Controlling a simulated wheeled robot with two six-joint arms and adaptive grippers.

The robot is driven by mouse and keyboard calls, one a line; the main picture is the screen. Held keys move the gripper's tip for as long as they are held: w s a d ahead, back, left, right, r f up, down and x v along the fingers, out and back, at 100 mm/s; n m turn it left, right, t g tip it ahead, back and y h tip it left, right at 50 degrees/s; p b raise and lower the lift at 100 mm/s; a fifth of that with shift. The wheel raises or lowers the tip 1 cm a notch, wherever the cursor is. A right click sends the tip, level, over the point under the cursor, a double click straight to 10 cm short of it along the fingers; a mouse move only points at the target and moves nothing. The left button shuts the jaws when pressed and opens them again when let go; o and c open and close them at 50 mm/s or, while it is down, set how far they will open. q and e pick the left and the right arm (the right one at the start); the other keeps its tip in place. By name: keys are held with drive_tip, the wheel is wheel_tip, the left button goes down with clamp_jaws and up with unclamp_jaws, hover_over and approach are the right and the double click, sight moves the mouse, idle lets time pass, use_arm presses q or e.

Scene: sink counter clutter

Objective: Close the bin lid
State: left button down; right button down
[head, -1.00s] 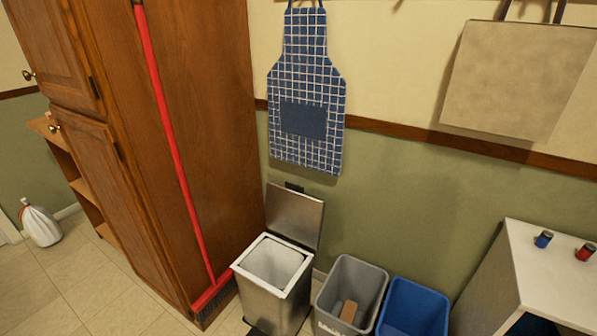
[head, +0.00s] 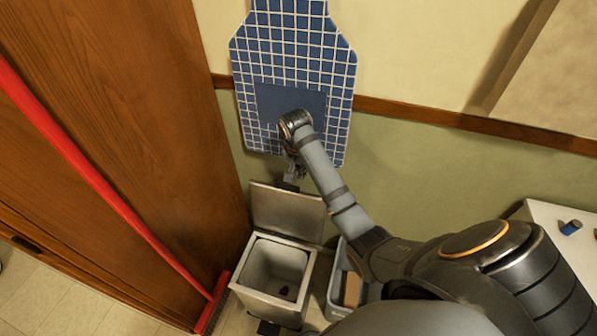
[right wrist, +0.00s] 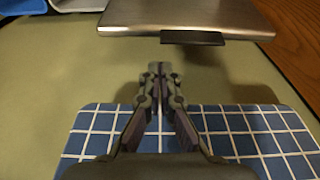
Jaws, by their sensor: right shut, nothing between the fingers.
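The metal bin (head: 273,280) stands on the floor beside the wooden cabinet. Its lid (head: 287,212) is open, standing up at the back toward the wall; the lid also shows in the right wrist view (right wrist: 187,16) with a dark tab on its edge. A small dark item lies inside the bin. My right gripper (head: 291,180) is above and behind the top edge of the lid, in front of the apron's lower part. In the right wrist view my right gripper (right wrist: 159,70) has its fingers together, empty, apart from the lid. My left gripper is out of view.
A blue checked apron (head: 290,70) hangs on the wall close to my right gripper. A red broom (head: 100,190) leans on the cabinet (head: 150,120) at left. A grey bin (head: 340,285) stands right of the metal bin, partly hidden by my right arm.

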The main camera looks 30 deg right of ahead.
drive_tip(key=x, duration=0.8)
drive_tip(key=shift+w+f+b, duration=0.2)
drive_tip(key=shift+b, duration=0.15)
drive_tip(key=shift+a, duration=0.1)
